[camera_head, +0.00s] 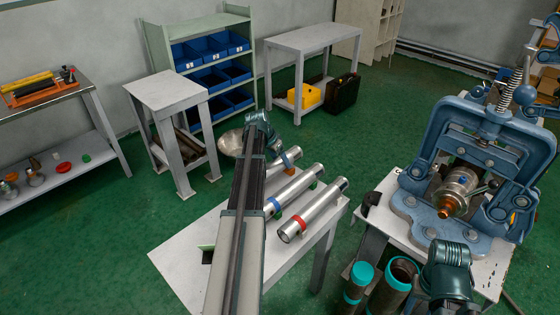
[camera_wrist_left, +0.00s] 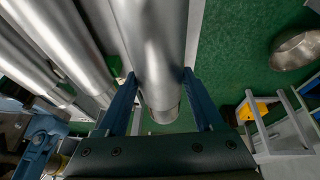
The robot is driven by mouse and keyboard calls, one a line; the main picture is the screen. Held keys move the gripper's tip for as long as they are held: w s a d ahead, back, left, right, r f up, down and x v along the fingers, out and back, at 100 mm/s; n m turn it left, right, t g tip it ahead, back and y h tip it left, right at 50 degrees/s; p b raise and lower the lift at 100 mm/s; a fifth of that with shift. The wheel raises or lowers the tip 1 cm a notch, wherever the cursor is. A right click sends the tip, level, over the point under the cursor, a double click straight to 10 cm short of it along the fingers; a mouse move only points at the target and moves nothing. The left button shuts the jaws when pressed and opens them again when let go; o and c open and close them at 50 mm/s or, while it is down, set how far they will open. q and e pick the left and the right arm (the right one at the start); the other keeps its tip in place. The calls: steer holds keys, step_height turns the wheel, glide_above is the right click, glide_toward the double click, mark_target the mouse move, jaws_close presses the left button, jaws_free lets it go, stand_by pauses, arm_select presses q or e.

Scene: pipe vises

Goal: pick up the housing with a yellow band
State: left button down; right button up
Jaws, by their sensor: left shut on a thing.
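In the head view, silver tube housings lie side by side across a white table (camera_head: 185,250). One has a red band (camera_head: 312,213), and the middle one (camera_head: 297,188) has a blue band. The farthest housing (camera_head: 290,160) has a small orange-yellow band and is partly hidden by my left arm. In the left wrist view, my left gripper (camera_wrist_left: 160,98) is shut on a silver housing (camera_wrist_left: 158,45), with a blue finger on each side. No band shows on that part of it. My right gripper is not in view; only a dark right arm joint shows at lower right.
A blue pipe vise (camera_head: 480,165) stands on a white table at right, with teal-rimmed pipes (camera_head: 402,272) beside it. A metal bowl (camera_head: 230,145) is behind my left arm. Blue bins (camera_head: 210,47) fill a shelf at the back. Green floor lies open between the tables.

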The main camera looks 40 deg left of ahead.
arm_select(q)
step_height(320, 180, up, 8)
steer(key=p, duration=0.6)
steer(key=shift+f+p, duration=0.1)
steer(key=shift+p, duration=0.3)
steer(key=shift+s, duration=0.1)
